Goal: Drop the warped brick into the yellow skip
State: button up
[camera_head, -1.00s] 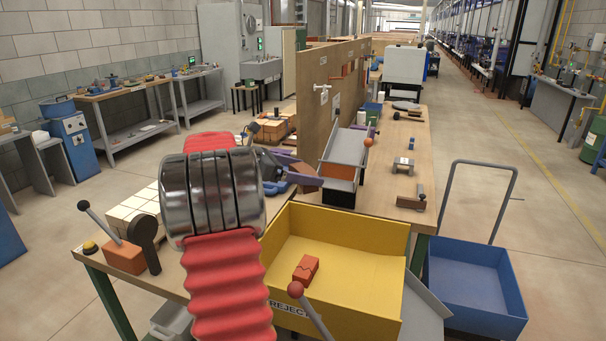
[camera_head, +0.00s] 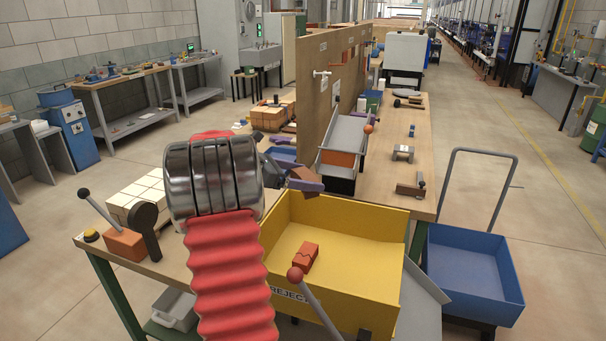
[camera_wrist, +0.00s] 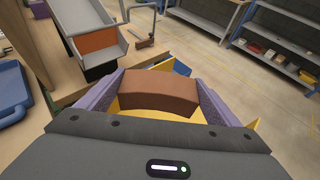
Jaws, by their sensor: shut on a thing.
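My gripper (camera_wrist: 160,100) is shut on the warped brick, its purple fingers on either side. The warped brick (camera_wrist: 155,91) is reddish brown and visibly curved in the wrist view. In the head view my gripper (camera_head: 305,181) shows behind my red arm, with the brick partly covered by a finger, near the skip's back left corner. The yellow skip (camera_head: 370,262) is open-topped and marked REJECT. In the wrist view yellow parts of the skip (camera_wrist: 114,108) show beside and beyond the brick. An orange brick with a dark crack line (camera_head: 305,256) lies inside the skip.
A grey sloping chute (camera_head: 345,140) and an upright brown board (camera_head: 328,95) stand behind the skip. A blue cart (camera_head: 470,270) is to the right. A lever with a red ball (camera_head: 296,274) rises at the skip's front. Pale blocks (camera_head: 135,192) sit left.

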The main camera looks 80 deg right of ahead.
jog(key=o, duration=1.3)
jog(key=v, duration=1.3)
jog(key=shift+w+a+r, duration=0.15)
jog(key=shift+w+a, duration=0.1)
jog(key=shift+w, duration=0.05)
